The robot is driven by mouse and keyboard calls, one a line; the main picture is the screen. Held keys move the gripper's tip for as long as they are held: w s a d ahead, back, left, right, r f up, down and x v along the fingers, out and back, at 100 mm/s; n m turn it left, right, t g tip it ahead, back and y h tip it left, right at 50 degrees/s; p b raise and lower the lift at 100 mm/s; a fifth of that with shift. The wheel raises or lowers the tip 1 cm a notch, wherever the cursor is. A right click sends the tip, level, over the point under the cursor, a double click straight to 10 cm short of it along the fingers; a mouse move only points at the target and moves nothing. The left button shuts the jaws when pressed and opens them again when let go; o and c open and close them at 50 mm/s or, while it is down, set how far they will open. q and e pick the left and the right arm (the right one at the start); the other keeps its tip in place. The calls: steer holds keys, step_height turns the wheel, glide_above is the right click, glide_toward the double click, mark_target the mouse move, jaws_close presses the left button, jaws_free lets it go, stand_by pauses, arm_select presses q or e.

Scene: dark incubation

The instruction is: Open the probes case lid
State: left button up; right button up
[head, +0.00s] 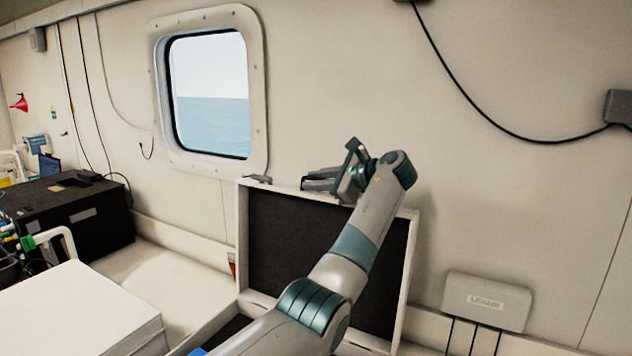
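The probes case lid (278,240) stands raised, close to upright, its black inner face and white rim turned toward me. A small part of the case's base (205,335) shows below it, cut off by the bottom edge of the view.
A white box (85,315) lies at the lower left, with a black device (75,215) behind it. A wall with a window (210,95) stands behind the lid. A grey labelled box (487,300) is on the right. Bare bench shows left of the case.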

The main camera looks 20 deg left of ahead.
arm_select(q)
steer(key=shift+s+d+b, duration=0.1)
steer(key=shift+d+b, duration=0.2)
steer(key=shift+d, duration=0.05)
steer(key=b+v, duration=0.7)
steer(key=v, duration=0.9)
steer(key=shift+d+r, duration=0.25)
steer(key=shift+d, duration=0.1)
steer(key=shift+f, duration=0.1)
